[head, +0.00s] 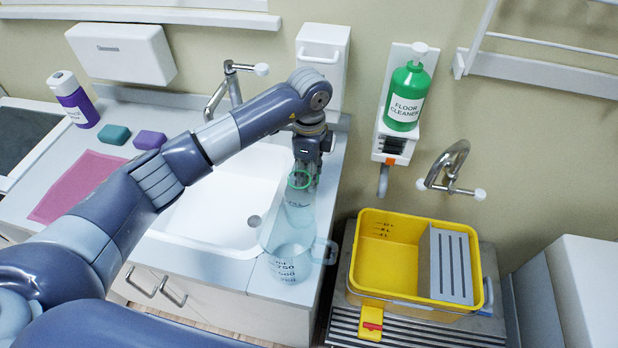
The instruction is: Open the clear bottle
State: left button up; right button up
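The clear bottle (297,216) stands upright on the counter at the right end of the sink, with a green ring (300,180) at its top. It overlaps a clear measuring jug (287,268) in the picture, so their outlines are hard to separate. My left gripper (307,172) points down at the bottle's top, right at the green ring. Its fingers are small and partly hidden, so I cannot tell whether they touch or grip the ring. I see no separate cap. My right gripper is not in view.
A white sink (215,205) and tap (232,82) lie left of the bottle. A yellow bucket (385,265) stands right, below a green floor cleaner bottle (406,97). Sponges (115,135), a pink cloth (80,185) and a purple bottle (73,100) are on the left counter.

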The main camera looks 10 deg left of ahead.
pick_arm(q)
notch_tip(320, 180, down, 3)
jog(key=shift+f+p, duration=0.1)
jog(key=shift+p, duration=0.25)
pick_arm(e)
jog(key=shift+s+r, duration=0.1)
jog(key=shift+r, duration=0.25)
pick_arm(q)
jog(key=shift+f, duration=0.1)
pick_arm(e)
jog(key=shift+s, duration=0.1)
pick_arm(q)
jog(key=shift+f, duration=0.1)
jog(key=o, duration=0.9)
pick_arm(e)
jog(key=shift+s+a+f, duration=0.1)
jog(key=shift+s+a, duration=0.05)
